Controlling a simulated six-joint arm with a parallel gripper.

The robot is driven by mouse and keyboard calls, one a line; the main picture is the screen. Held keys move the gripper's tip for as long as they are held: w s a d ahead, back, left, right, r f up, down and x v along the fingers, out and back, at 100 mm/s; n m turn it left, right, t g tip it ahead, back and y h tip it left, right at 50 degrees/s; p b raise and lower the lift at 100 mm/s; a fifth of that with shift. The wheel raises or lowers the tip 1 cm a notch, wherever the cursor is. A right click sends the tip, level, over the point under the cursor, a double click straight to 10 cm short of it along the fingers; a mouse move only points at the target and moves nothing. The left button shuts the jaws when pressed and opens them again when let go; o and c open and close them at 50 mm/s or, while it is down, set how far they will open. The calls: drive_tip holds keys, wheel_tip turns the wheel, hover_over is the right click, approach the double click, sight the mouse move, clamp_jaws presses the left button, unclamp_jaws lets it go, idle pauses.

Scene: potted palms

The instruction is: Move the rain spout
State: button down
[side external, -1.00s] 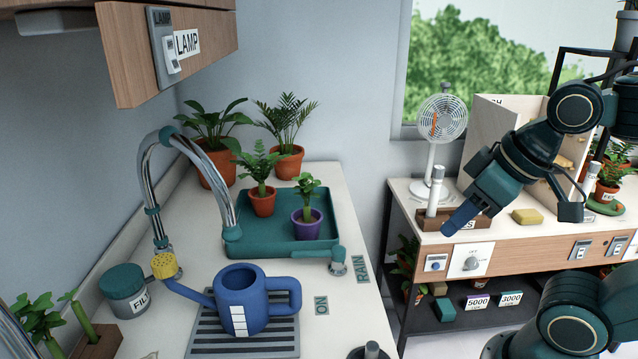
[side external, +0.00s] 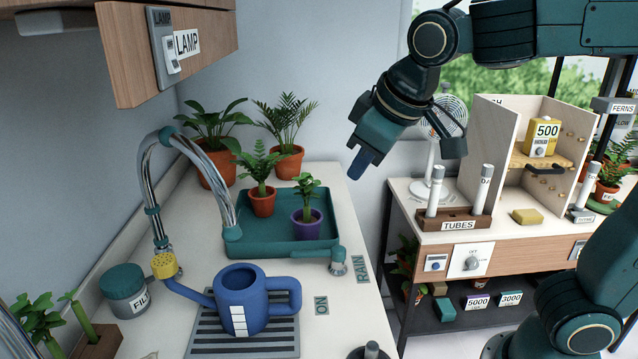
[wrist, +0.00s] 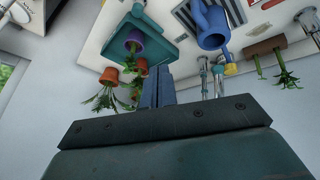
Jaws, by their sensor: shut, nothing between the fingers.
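The rain spout (side external: 187,150) is an arched chrome pipe with teal collars, standing on the left side of the counter. Chrome tubing (wrist: 210,80) shows right of my fingers in the wrist view. A teal lever (side external: 318,254) on a metal post lies at the tray's front right corner, near labels reading ON and RAIN. My gripper (side external: 359,165) is shut and empty, in the air above and right of the tray, apart from the spout.
A blue watering can (side external: 242,300) stands on a slatted grate in front of the tray. Two small potted plants stand in the tray, with two larger ones behind it. A filter jar (side external: 124,290) is at left. A wooden cabinet (side external: 180,40) overhangs the upper left.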

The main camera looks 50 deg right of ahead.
drive_tip(key=w+a+n+t+h, duration=0.1)
drive_tip(key=w+a+n, duration=0.1)
drive_tip(key=a, duration=1.9)
drive_tip(key=shift+w+f+n, duration=0.2)
drive_tip(key=shift+w+n, duration=0.2)
drive_tip(key=shift+w, duration=0.5)
drive_tip(key=shift+w+f, duration=0.1)
drive_tip(key=w+d+f, duration=0.5)
drive_tip(key=w+f, duration=0.2)
drive_tip(key=shift+w+f, duration=0.4)
drive_tip(key=shift+d, duration=0.15)
